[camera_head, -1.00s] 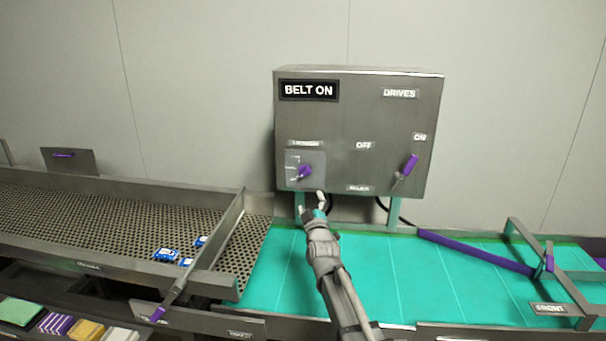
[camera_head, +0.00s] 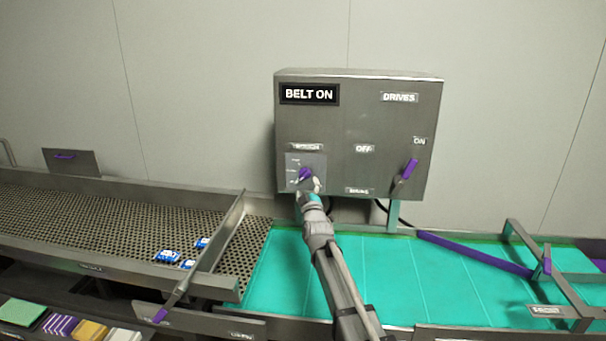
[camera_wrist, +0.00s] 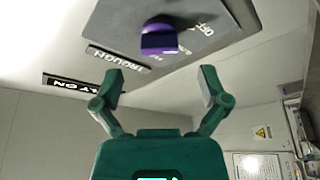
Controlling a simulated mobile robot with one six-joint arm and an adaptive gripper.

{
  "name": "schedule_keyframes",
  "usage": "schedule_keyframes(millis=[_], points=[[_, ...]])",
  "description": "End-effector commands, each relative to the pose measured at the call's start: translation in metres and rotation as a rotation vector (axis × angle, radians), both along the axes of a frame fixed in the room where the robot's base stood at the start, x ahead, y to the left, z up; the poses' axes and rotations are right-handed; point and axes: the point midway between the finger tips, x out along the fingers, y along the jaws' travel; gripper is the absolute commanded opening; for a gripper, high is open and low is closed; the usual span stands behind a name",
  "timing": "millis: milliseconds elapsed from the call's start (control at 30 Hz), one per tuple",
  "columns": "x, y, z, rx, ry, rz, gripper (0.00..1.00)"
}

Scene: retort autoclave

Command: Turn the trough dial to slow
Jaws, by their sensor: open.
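The trough dial (camera_head: 305,174) is a purple knob on a lighter plate (camera_head: 318,160) at the lower left of the grey control box. In the wrist view the purple dial (camera_wrist: 159,38) stands out from its plate, beside the TROUGH label (camera_wrist: 117,58) and an OFF marking. My gripper (camera_head: 310,190) is just below and in front of the dial. In the wrist view my gripper (camera_wrist: 162,85) is open and empty, with the dial beyond its fingertips and roughly between them, apart from both. The dial's exact setting is too small to read.
The control box (camera_head: 355,125) shows a BELT ON sign (camera_head: 309,93) and a purple-handled mains lever (camera_head: 405,177) on the right. Below lie a green belt (camera_head: 375,270) and a perforated trough (camera_head: 100,220) with several blue-and-white items (camera_head: 168,256). A purple bar (camera_head: 475,252) crosses the belt.

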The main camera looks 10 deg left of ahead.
Motion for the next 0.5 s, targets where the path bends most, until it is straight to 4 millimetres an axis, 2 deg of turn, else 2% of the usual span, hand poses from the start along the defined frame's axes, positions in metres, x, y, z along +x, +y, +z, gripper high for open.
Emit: schedule_keyframes(millis=[33, 200, 500], points=[[0.011, 0.003, 0.004, 0.000, 0.000, 0.000, 0.94], [0.033, 0.008, 0.011, 0.000, 0.001, 0.001, 0.94], [0.053, 0.013, 0.016, -0.001, 0.000, 0.000, 0.94]])
